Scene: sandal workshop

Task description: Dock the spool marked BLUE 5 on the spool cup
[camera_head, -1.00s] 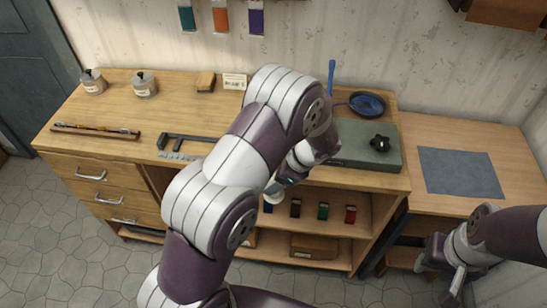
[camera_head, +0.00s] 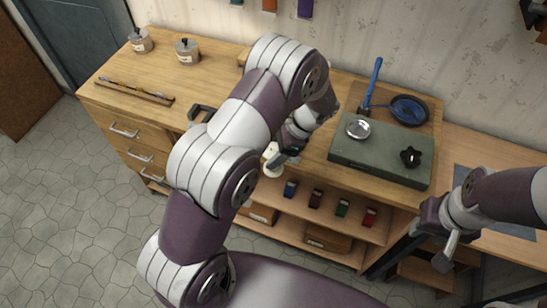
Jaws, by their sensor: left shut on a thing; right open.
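My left gripper (camera_head: 287,156) is shut on a small white, spool-like thing (camera_head: 272,162) in front of the bench's front edge, above the shelf. No marking on it is readable. On the shelf below stand small colored blocks: blue (camera_head: 290,189), dark brown (camera_head: 316,199), green (camera_head: 342,208) and red (camera_head: 370,217). A round silver cup or dish (camera_head: 358,128) sits on the green-grey box; I cannot tell whether it is the spool cup. My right gripper (camera_head: 443,245) is open and empty, at the right in front of the side table.
The wooden bench (camera_head: 215,80) carries two lidded jars (camera_head: 187,51), a rod tray (camera_head: 135,90), a blue-handled tool (camera_head: 373,85) and a blue round pan (camera_head: 408,110). The green-grey box (camera_head: 375,160) has a black knob (camera_head: 410,157). My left arm hides the bench's middle.

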